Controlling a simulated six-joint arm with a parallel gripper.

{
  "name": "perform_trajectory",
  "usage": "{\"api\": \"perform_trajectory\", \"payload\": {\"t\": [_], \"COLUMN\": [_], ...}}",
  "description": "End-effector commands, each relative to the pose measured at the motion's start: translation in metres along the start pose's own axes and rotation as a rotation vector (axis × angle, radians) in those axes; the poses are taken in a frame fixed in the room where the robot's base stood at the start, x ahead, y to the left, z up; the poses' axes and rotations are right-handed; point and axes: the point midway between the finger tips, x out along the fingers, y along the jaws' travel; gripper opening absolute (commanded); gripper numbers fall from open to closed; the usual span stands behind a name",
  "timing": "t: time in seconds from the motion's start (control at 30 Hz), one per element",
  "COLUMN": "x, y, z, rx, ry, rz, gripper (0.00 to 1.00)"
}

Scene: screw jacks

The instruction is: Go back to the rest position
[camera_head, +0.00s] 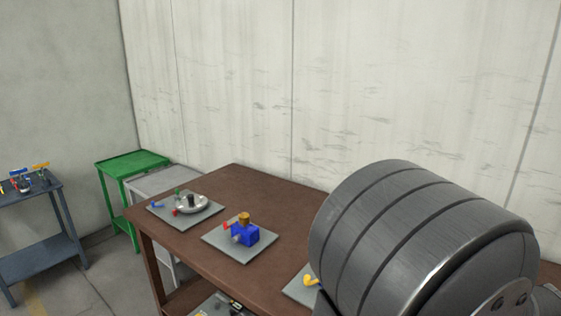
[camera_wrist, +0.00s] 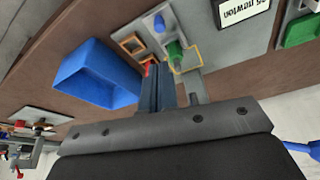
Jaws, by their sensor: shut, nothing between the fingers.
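My gripper (camera_wrist: 160,76) shows in the wrist view with its dark fingers together and nothing between them. Past the fingertips, a grey plate (camera_wrist: 228,38) carries a blue peg (camera_wrist: 159,23), a green peg (camera_wrist: 175,52) and small orange square frames. A small red part shows beside the fingertips; I cannot tell whether they touch. In the head view my gripper is out of sight, and my large dark arm link covers the right part of the table.
The brown table (camera_head: 240,178) bears a blue block device (camera_head: 246,235), a silver round device (camera_head: 193,204) and a partly hidden yellow part (camera_head: 311,280). The wrist view shows a blue bin (camera_wrist: 98,77) left of the fingers and a display marked "newton" (camera_wrist: 242,10). A wall stands behind the table.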

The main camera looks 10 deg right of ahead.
Motion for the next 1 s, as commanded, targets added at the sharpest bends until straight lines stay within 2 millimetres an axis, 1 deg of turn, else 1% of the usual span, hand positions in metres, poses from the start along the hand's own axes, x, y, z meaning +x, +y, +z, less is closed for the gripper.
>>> {"api": "perform_trajectory", "payload": {"t": [0.3, 0.5, 0.63, 0.73, 1.0], "x": [0.054, 0.082, 0.094, 0.094, 0.095], "y": [-0.001, -0.001, -0.001, -0.003, -0.003], "z": [0.003, 0.004, 0.004, -0.004, -0.007], "rx": [0.002, 0.001, 0.0, -0.001, 0.0], "ry": [-0.007, -0.008, -0.008, -0.005, -0.005], "rz": [-0.003, -0.003, -0.002, -0.002, -0.002], "gripper": [0.0, 0.0, 0.0, 0.0, 0.0]}}
